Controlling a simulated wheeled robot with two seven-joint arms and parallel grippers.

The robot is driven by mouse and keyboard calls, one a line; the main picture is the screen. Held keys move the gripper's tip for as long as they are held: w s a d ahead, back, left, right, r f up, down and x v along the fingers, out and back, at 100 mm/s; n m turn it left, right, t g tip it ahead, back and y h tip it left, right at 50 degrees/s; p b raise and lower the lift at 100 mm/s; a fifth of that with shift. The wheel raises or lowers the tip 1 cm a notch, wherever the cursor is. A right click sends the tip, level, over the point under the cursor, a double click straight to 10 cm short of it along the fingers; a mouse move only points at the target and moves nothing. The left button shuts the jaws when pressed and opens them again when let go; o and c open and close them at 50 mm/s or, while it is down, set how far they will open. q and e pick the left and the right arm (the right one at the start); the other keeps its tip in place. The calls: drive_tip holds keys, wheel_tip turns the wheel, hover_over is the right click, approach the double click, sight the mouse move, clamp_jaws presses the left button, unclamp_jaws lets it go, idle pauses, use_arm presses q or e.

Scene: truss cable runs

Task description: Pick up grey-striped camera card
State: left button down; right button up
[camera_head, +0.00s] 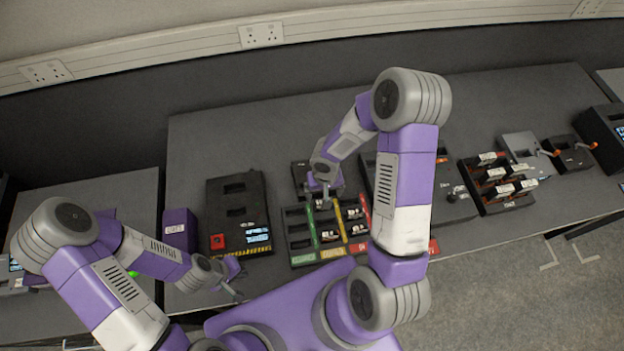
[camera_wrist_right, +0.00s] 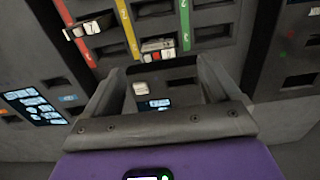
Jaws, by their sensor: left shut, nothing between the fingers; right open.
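A black sorting tray (camera_head: 292,236) with green, yellow and red strips stands mid-table and holds several small cards. One card (camera_wrist_right: 158,46) with a white label and some red lies between the yellow and green strips in the right wrist view. Another pale card (camera_wrist_right: 88,27) lies beside the red strip. I cannot make out grey stripes on any card. My right gripper (camera_head: 324,196) is open and empty above the tray's back edge; its fingers (camera_wrist_right: 160,78) are spread below the nearer card, apart from it. My left gripper (camera_head: 238,292) is shut and empty, left of the tray.
A black device with a red button (camera_head: 218,240) stands left of the tray. A small black box with a slot and a pale key (camera_wrist_right: 141,88) sits under my right gripper. A rack of cards (camera_head: 486,201) and lever devices (camera_head: 524,148) stand to the right. Bare table lies at the back.

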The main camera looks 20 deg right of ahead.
drive_tip(key=shift+w+f, duration=0.2)
drive_tip(key=shift+f, duration=0.15)
drive_tip(key=f, duration=0.6)
drive_tip(key=shift+s+d+f, duration=0.15)
drive_tip(key=shift+s+f, duration=0.15)
drive_tip(key=shift+s, duration=0.05)
drive_tip(key=c, duration=1.1)
